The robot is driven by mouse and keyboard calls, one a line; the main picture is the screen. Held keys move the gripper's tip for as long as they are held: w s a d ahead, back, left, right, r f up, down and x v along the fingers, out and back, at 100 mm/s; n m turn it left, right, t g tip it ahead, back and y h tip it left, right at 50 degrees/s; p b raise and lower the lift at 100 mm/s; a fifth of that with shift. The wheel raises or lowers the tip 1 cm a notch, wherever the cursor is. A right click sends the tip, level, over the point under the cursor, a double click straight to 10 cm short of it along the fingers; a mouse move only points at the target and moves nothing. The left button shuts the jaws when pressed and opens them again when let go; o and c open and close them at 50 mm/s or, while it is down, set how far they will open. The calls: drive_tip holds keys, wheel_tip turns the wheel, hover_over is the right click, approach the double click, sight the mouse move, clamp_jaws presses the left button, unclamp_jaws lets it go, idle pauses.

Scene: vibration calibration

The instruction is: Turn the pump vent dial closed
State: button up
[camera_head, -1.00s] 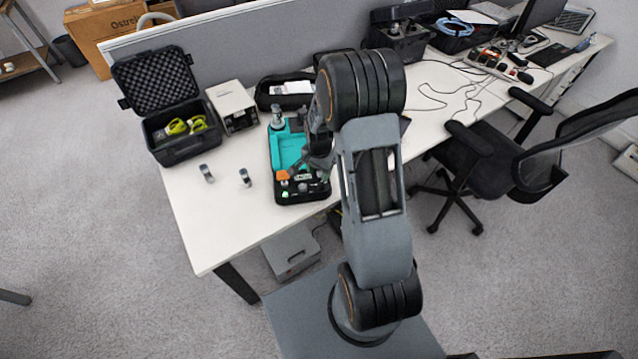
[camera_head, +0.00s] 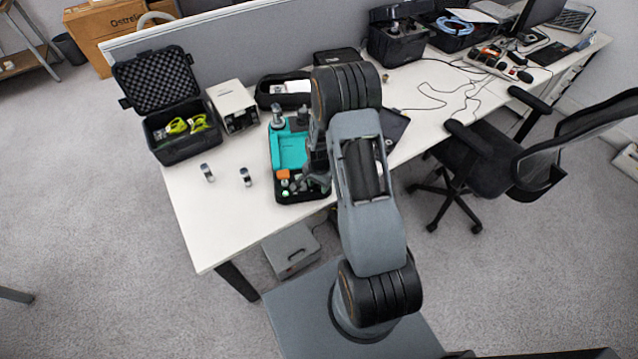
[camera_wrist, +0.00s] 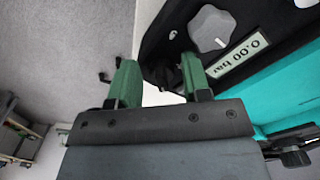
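The pump unit is a teal and black case (camera_head: 288,150) on the white table in the head view. In the wrist view, a light grey lobed dial (camera_wrist: 211,27) sits on its black panel beside a "0.00 bar" display (camera_wrist: 238,56). The dial lies beyond the right finger's tip, up and to the right, outside the gap. In the head view my gripper (camera_head: 308,184) is over the case's near end, partly hidden by my arm. I cannot tell whether that dial is the vent dial.
Two small metallic pieces (camera_head: 207,172) (camera_head: 246,177) stand on the table left of the case. An open black case (camera_head: 185,145) and a white box (camera_head: 233,106) stand farther back. The white table (camera_head: 225,220) is clear at the front left. An office chair (camera_head: 490,165) stands right.

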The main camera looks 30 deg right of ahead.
drive_tip(key=c, duration=0.7)
drive_tip(key=n+b, duration=0.1)
drive_tip(key=n, duration=0.1)
drive_tip(key=n+b, duration=0.2)
drive_tip(key=shift+s+d+f, duration=0.1)
drive_tip(key=shift+s+f, duration=0.05)
drive_tip(key=n+b, duration=0.2)
drive_tip(key=n, duration=0.2)
drive_tip(key=shift+s+d, duration=0.1)
drive_tip(key=shift+d, duration=0.1)
drive_tip(key=n+b, duration=0.1)
drive_tip(key=n, duration=0.3)
drive_tip(key=n+b, duration=0.1)
drive_tip(key=shift+d+n+b, duration=0.25)
drive_tip(key=shift+n+b, duration=0.05)
drive_tip(key=shift+n, duration=0.1)
drive_tip(key=shift+d+n+b, duration=0.15)
drive_tip(key=shift+n+b, duration=0.45)
drive_tip(key=shift+n, duration=1.6)
